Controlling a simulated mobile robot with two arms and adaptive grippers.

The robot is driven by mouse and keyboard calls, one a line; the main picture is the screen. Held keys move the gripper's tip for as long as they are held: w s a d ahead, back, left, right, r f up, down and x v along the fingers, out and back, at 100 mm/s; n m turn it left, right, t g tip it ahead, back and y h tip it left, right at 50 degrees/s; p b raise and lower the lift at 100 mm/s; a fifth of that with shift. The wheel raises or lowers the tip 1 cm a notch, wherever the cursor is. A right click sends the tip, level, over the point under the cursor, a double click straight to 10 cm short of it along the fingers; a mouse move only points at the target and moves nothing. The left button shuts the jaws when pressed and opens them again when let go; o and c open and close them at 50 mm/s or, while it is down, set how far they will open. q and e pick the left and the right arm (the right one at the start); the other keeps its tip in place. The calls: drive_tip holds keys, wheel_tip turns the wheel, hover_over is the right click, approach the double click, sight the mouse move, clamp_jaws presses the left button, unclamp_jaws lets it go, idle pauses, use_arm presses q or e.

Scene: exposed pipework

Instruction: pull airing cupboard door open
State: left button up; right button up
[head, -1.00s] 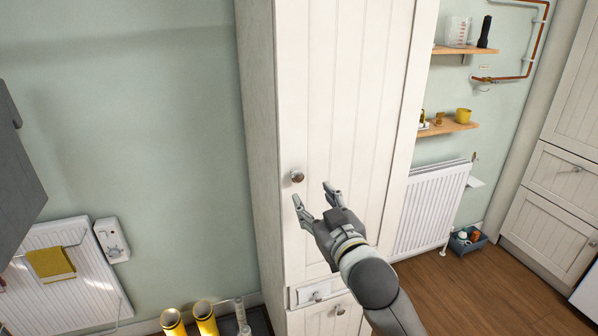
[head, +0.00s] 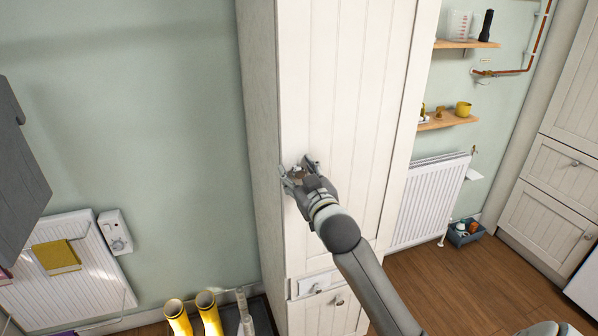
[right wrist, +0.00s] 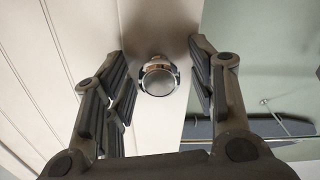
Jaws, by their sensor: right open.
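The airing cupboard door (head: 345,110) is a tall white panelled door, and it looks shut. My right gripper (head: 299,166) is at the left edge of the door, at the height of its round knob. My left gripper is not in view.
Below the door is a small framed panel (head: 314,286) and a lower door with a knob (head: 338,300). Yellow boots (head: 206,312) stand on the floor at left. A white radiator (head: 428,200) and shelves (head: 447,121) are at right.

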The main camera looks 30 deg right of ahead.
drive_tip(key=shift+c, duration=1.1)
clamp_jaws()
drive_tip(key=shift+s, duration=0.1)
